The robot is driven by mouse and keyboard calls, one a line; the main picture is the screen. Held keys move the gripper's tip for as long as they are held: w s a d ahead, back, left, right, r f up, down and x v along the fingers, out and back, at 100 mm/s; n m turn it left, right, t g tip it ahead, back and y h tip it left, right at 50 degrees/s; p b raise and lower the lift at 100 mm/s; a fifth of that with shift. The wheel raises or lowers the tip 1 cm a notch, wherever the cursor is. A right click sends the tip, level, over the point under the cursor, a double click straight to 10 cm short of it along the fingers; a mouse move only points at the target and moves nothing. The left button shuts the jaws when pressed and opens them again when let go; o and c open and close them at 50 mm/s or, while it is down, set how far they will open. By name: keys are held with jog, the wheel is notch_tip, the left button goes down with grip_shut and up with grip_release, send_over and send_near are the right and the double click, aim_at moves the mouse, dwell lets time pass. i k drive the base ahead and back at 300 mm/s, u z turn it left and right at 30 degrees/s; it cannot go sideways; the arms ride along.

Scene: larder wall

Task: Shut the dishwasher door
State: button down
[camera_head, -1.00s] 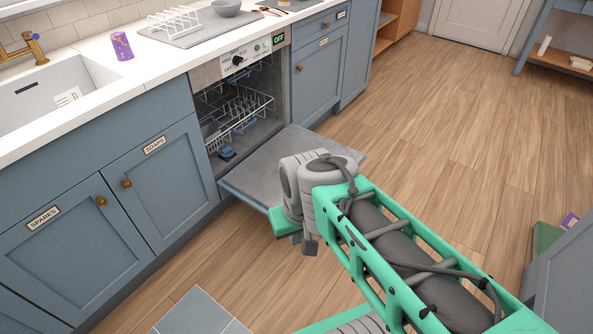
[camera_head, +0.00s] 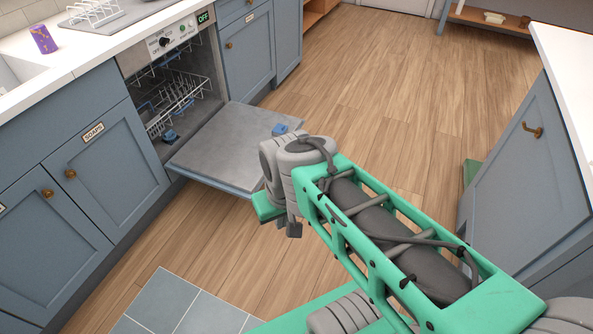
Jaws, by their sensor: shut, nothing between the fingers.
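The dishwasher (camera_head: 160,47) is built in under the counter. Its door (camera_head: 225,145) is open, folded down about level above the floor, with its grey inner face up. Wire racks (camera_head: 180,93) show inside the cavity. My gripper (camera_head: 288,226) hangs from the end of my green arm, just right of the door's near right corner. It looks shut and empty, though my wrist hides part of it. The wrist also covers a bit of the door's outer edge, and I cannot tell whether they touch.
Blue cupboards (camera_head: 107,165) flank the dishwasher. A cabinet with a white top (camera_head: 570,70) stands at the right. Wooden floor (camera_head: 390,100) lies clear beyond the door. A grey tiled patch (camera_head: 180,305) is at the lower left.

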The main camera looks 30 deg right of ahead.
aim_at(224, 154)
jog(key=z, duration=1.1)
jog(key=i, duration=0.95)
jog(key=u, duration=1.75)
jog(key=i, duration=0.5)
jog(key=u, duration=0.05)
